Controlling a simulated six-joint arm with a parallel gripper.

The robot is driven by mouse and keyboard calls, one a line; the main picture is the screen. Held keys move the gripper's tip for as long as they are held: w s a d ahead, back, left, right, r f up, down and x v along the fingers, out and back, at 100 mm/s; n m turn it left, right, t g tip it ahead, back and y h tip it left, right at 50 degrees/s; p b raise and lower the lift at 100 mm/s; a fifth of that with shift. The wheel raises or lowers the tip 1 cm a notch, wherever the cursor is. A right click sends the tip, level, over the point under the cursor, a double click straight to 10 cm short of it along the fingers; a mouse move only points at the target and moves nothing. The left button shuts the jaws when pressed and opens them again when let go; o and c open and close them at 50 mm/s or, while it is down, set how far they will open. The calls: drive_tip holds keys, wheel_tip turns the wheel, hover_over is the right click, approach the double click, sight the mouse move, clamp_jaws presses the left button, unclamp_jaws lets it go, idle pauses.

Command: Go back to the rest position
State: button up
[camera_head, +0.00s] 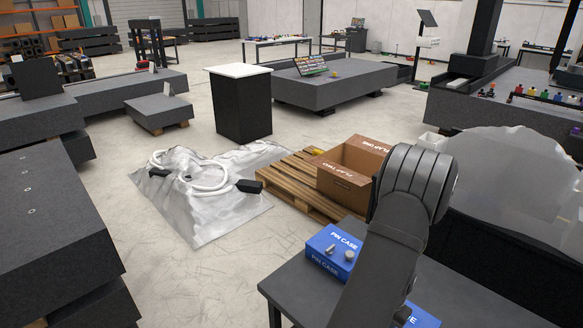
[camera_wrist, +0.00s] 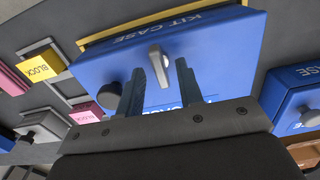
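My gripper (camera_wrist: 169,65) shows in the wrist view with its two dark fingers apart and nothing seen clamped between them. A blue case marked KIT CASE (camera_wrist: 222,62) lies beyond the fingertips. A pale metal pin or handle (camera_wrist: 158,62) stands on that case, in line with the gap between the fingers; I cannot tell how far it is from them. A dark knob (camera_wrist: 109,96) is on the case left of the fingers. In the head view my arm reaches down over the dark table and the gripper itself is hidden.
In the wrist view, a yellow block (camera_wrist: 38,67) and pink block (camera_wrist: 86,113) lie left, another blue case (camera_wrist: 292,98) right. In the head view, a blue pin case (camera_head: 325,262) sits on the table (camera_head: 300,285); a cardboard box (camera_head: 343,182) stands on a pallet (camera_head: 288,180) behind.

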drive_tip(key=shift+f, duration=0.25)
drive_tip(key=shift+r, duration=0.1)
wheel_tip(320, 180, up, 17)
wheel_tip(320, 180, down, 18)
drive_tip(key=shift+r, duration=0.25)
drive_tip(key=shift+r+n, duration=0.15)
drive_tip(key=shift+n, duration=0.35)
wheel_tip(320, 180, up, 18)
drive_tip(key=f, duration=0.1)
drive_tip(key=shift+w+d+f+n+g, duration=0.15)
drive_tip(key=shift+f+n+g, duration=0.25)
drive_tip(key=shift+f, duration=0.5)
drive_tip(key=shift+w+f+n+g, duration=0.2)
drive_tip(key=shift+f+n, duration=0.3)
drive_tip(key=shift+f, duration=0.4)
